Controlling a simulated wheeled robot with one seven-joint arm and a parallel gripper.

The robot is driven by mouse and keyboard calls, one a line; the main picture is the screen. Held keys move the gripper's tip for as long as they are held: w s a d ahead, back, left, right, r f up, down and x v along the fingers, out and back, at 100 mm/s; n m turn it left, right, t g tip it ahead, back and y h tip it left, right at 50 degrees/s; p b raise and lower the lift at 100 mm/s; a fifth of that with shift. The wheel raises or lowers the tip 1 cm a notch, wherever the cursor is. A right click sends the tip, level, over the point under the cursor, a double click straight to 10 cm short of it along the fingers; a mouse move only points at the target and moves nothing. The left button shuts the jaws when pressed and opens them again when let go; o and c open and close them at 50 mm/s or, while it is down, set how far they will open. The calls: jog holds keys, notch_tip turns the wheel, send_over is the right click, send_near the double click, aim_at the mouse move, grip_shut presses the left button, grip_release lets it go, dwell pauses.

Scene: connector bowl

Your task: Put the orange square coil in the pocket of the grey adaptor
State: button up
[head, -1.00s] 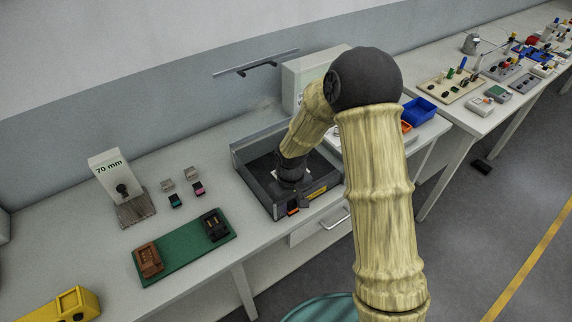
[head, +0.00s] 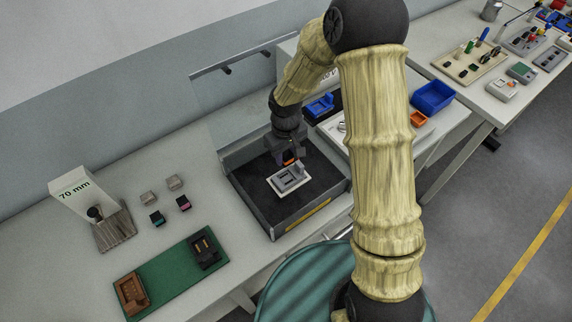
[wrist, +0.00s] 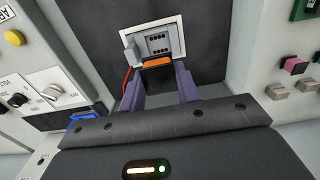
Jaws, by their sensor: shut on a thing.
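My gripper (head: 288,155) is shut on the orange square coil (head: 290,161) and holds it above the black-floored bin, at the far side of the grey adaptor (head: 289,178). The adaptor sits on a white plate in the bin. In the wrist view, the coil (wrist: 157,63) shows as an orange strip between the fingertips of my gripper (wrist: 158,75). The adaptor (wrist: 155,45) lies just beyond it, with a dark pocket face with small holes and a raised grey block at its left. The coil's far side and underside are hidden, and I cannot tell whether it touches the adaptor.
The bin's walls (head: 312,218) stand around the adaptor, with a clear panel behind. A green board (head: 178,270) with brown and black connectors, small blocks and a 70 mm stand (head: 85,195) are at left. Blue bins (head: 433,97) are at right.

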jog(key=shift+w, duration=0.35)
jog(key=shift+s, duration=0.1)
jog(key=f+p, duration=0.1)
jog(key=f, duration=0.4)
jog(key=shift+a+f, duration=0.1)
jog(key=shift+a, duration=0.1)
jog(key=shift+f, duration=0.2)
jog(key=shift+d+f, duration=0.1)
jog(key=shift+d, duration=0.2)
jog(key=shift+s, duration=0.1)
